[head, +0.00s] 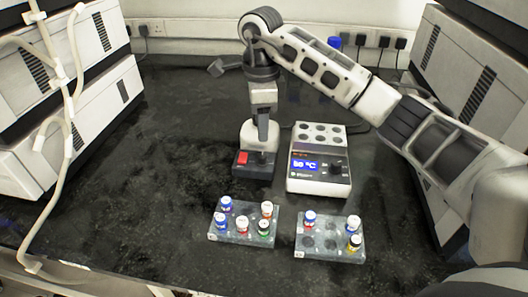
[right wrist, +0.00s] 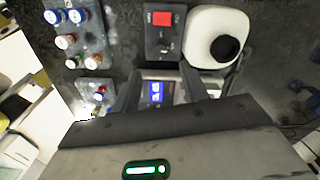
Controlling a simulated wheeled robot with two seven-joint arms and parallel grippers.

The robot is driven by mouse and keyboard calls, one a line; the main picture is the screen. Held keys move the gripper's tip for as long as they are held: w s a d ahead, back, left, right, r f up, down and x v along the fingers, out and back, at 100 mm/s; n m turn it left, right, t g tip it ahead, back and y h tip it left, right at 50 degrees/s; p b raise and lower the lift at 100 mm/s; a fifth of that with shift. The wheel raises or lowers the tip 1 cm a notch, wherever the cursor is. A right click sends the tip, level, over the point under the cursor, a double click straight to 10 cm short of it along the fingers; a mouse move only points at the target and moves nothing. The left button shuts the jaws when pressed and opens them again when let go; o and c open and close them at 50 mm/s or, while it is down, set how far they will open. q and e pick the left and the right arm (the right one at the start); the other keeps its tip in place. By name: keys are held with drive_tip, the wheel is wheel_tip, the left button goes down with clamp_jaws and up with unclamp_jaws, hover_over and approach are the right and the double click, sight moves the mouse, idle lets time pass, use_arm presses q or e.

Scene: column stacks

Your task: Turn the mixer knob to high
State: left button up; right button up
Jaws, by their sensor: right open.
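The mixer has a white body (head: 247,133) and a dark front panel (head: 243,170) with a red switch (head: 242,158). In the right wrist view its white body (right wrist: 206,27) with a black top cup and its red switch (right wrist: 162,18) show at the top. My right gripper (head: 262,143) points down over the right side of the mixer's front. It is open, with nothing seen between its fingers (right wrist: 160,72). My left gripper is not in view.
A heater block (head: 318,184) with a lit blue display and its own dark knob stands just right of the mixer. Two vial racks, left (head: 243,238) and right (head: 328,254), lie in front. Large white machines (head: 75,115) stand on both sides. The left bench top is clear.

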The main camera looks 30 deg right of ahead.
sight(262, 155)
wheel_tip(262, 155, down, 9)
drive_tip(key=shift+r, duration=0.1)
idle(0.3)
clamp_jaws()
